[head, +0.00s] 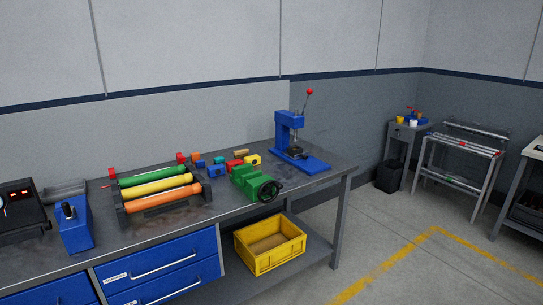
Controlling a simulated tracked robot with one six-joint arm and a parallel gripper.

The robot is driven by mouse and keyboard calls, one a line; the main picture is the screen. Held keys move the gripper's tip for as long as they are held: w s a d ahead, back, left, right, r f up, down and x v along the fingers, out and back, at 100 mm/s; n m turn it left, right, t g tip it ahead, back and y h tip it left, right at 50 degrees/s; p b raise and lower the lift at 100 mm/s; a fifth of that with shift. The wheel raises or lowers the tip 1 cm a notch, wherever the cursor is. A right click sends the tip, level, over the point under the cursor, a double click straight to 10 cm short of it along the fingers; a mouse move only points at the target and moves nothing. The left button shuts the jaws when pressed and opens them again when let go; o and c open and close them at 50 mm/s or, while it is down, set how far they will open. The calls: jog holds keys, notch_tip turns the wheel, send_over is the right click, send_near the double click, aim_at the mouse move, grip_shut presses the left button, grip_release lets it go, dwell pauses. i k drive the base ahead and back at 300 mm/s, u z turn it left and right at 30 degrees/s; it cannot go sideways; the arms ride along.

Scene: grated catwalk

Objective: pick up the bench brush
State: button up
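I cannot clearly make out a bench brush in the head view. A small tan piece (241,153) lies among small coloured blocks at the back of the workbench (225,207); it is too small to tell what it is. My gripper is not in view.
The bench carries green, yellow and orange rollers (158,202) on a rack, a green vise (254,183), a blue press (290,135) with a red-knobbed lever and a blue box (75,228). A yellow crate (270,259) sits on the lower shelf. Floor at right is open.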

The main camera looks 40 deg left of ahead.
aim_at(241, 154)
jog(key=u, duration=0.25)
jog(key=i, duration=0.75)
jog(key=u, duration=0.5)
jog(key=i, duration=0.85)
jog(key=u, duration=0.6)
jog(key=i, duration=0.9)
jog(key=u, duration=0.8)
jog(key=i, duration=1.3)
jog(key=u, duration=0.45)
